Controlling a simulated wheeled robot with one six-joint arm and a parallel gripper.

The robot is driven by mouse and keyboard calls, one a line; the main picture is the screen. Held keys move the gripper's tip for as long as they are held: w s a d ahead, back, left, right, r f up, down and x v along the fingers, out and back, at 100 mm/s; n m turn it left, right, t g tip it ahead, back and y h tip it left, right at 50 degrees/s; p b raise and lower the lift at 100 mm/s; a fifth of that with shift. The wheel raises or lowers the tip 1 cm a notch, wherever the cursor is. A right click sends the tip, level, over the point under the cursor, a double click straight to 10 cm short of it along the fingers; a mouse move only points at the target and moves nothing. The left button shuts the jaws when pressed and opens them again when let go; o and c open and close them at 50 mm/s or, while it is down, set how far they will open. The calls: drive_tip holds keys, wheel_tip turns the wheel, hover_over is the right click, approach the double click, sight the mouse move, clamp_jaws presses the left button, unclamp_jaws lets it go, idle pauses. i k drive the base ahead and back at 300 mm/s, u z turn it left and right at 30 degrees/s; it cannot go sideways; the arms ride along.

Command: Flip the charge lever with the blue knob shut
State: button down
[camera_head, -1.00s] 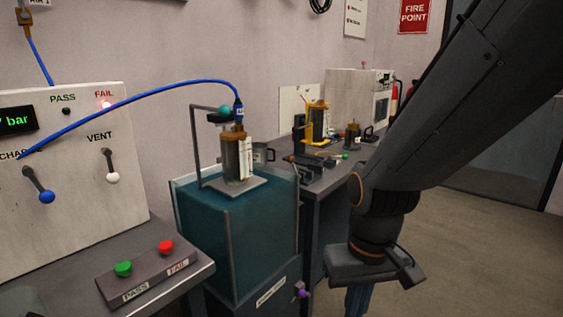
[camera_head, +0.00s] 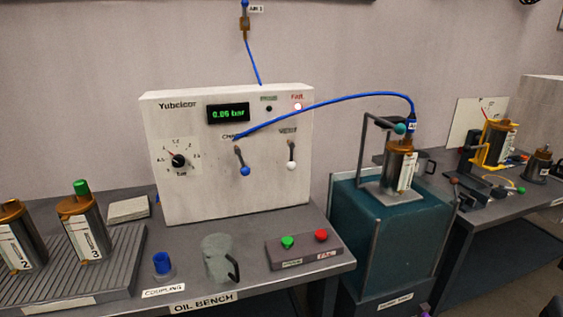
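The charge lever with the blue knob (camera_head: 244,170) is on the front of the white test panel (camera_head: 190,190), under the "CHARGE" label, which the blue hose partly covers. The lever hangs down and slants slightly right, with its knob at the lower end. The vent lever with the white knob (camera_head: 291,165) hangs down to its right. The panel display (camera_head: 228,113) reads about 0.06 bar in green. The lamp under "FAIL" (camera_head: 298,107) is lit. My gripper is not in view now.
The blue hose (camera_head: 340,99) arches from the panel to a pump tube (camera_head: 399,166) above the teal tank (camera_head: 385,232). On the bench stand a glass jug (camera_head: 217,258), a blue coupling (camera_head: 162,264), a button box (camera_head: 304,250) and tubes 2 and 3 (camera_head: 83,232) on a ribbed rack.

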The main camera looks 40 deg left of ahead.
sight(245, 170)
drive_tip(key=z, duration=0.05)
drive_tip(key=k, duration=0.5)
drive_tip(key=u, duration=1)
drive_tip(key=i, duration=0.9)
drive_tip(key=z, duration=0.25)
